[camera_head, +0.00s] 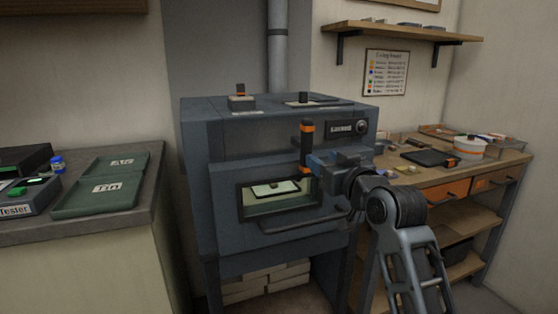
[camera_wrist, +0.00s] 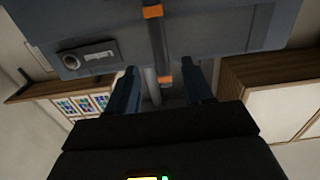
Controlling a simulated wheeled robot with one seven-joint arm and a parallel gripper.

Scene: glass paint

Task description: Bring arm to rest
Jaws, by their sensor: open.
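My arm reaches up from the lower right of the head view, its gripper (camera_head: 316,162) at the front of the grey kiln (camera_head: 215,190). The gripper is open. A black upright handle with orange bands (camera_head: 306,145) stands at the kiln front right by the fingertips. In the wrist view, the handle (camera_wrist: 158,45) shows ahead of and in line with the gap between the fingers of my gripper (camera_wrist: 163,88). I cannot tell whether the fingers touch it or surround it.
The kiln window (camera_head: 250,203) shows a pale pane (camera_head: 276,188) inside. A wooden workbench (camera_head: 500,160) with a white pot (camera_head: 470,147) stands right, behind my arm. A grey counter (camera_head: 110,215) with green trays (camera_head: 110,188) stands left. A wall shelf (camera_head: 400,33) hangs above.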

